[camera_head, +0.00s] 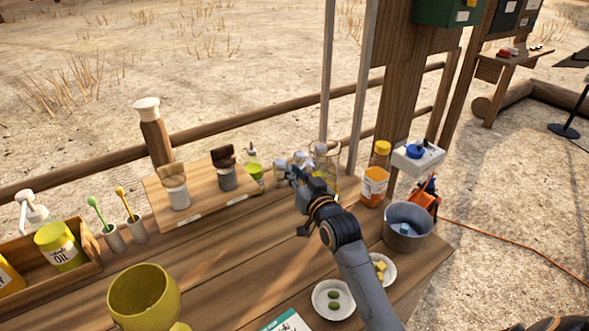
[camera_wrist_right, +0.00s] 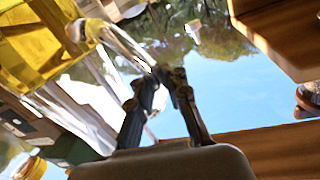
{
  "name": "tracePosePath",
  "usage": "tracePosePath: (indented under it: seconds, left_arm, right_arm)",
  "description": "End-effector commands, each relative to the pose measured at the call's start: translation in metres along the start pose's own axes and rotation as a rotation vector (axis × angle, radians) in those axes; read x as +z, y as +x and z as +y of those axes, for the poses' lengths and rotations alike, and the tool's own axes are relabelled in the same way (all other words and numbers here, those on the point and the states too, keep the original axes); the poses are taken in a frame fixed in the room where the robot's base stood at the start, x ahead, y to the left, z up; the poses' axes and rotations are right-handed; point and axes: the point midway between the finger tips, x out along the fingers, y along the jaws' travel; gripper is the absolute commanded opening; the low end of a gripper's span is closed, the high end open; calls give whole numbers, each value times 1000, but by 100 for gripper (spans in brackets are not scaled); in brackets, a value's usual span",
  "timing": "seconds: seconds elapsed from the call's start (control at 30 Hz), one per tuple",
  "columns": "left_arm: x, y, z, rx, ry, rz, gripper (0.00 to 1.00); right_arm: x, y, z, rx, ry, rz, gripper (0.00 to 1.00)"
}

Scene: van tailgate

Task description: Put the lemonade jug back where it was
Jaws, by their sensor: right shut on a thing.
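The lemonade jug (camera_head: 330,154) is clear glass and stands behind my right gripper near the back edge of the wooden table, partly hidden by it. Its yellow lemonade shows at the upper left of the right wrist view (camera_wrist_right: 40,45). My right gripper (camera_head: 303,178) is shut on the jug's glass handle; its closed fingers (camera_wrist_right: 167,75) meet at the handle in the right wrist view. I cannot tell whether the jug's base touches the table. My left gripper is not in view.
An orange-labelled bottle (camera_head: 375,178) and a metal pot (camera_head: 407,228) stand to the right of the jug. A green-labelled bottle (camera_head: 254,172) and a board (camera_head: 205,192) with brushes are to its left. Small dishes (camera_head: 333,299) and a yellow mug (camera_head: 143,295) are nearer. The table's middle is clear.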

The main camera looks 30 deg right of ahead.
Motion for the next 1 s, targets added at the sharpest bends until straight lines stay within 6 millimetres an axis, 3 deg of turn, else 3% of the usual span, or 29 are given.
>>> tracePosePath:
  seconds: [0.2, 0.43, 0.47, 0.57, 0.87, 1.0]
  left_arm:
    - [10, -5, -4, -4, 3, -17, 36]
    - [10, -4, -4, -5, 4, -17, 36]
    - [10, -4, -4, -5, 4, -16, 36]
    - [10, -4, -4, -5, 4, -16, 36]
    - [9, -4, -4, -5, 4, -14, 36]
    - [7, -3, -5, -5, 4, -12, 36]
  right_arm:
    - [17, 0, 2, -2, -4, 9, 0]
    - [18, 0, 2, -3, -3, 9, 0]
    - [25, 0, 2, -2, 2, -5, 18]
    - [25, -1, 2, -2, 2, -5, 38]
    - [25, -1, 2, -2, 2, -5, 39]
    - [26, -10, 2, -1, 2, -5, 39]
